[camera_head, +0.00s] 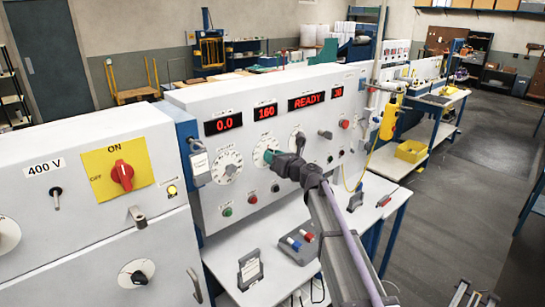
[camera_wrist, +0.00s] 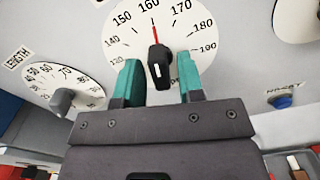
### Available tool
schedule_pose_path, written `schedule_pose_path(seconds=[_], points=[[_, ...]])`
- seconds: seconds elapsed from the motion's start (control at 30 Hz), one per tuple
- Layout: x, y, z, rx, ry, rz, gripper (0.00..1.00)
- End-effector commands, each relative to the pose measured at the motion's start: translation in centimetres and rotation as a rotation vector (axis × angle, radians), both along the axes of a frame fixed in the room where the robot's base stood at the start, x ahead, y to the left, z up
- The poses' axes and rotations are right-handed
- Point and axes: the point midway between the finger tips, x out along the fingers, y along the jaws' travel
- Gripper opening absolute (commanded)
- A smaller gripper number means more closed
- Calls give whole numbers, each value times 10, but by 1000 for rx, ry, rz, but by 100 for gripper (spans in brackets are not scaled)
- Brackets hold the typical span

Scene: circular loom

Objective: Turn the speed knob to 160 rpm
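The speed knob (camera_wrist: 158,65) is black with a red pointer line, on a round white dial (camera_wrist: 112,44). In the wrist view the pointer points at about the 160 mark. My gripper (camera_wrist: 161,80) has teal fingers standing open on either side of the knob, with a visible gap on each side. In the head view my gripper (camera_head: 270,157) is at the dial (camera_head: 260,155) on the white panel and hides the knob. The red display (camera_head: 265,112) above that dial reads 160.
A length dial with a grey knob (camera_wrist: 62,100) is to the left and a blue button (camera_wrist: 281,101) to the right. Other displays read 0.0 (camera_head: 224,123) and READY (camera_head: 306,101). A red main switch (camera_head: 122,175) is on the left cabinet. A white bench (camera_head: 235,262) lies below the panel.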

Motion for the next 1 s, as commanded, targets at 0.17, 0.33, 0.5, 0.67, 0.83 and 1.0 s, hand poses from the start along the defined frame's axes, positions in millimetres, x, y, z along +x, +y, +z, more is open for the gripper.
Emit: schedule_pose_path(seconds=[0.17, 0.33, 0.5, 0.67, 0.83, 1.0], points=[[0, 0, 0, -1, -1, 0, 43], [-2, -2, 0, -1, -1, 0, 43], [-22, -20, 0, -1, -2, -2, 43], [-44, -42, 0, -2, -3, -1, 43], [-50, -50, 0, -2, -2, 0, 43], [-50, -49, 0, -2, -2, 0, 43]])
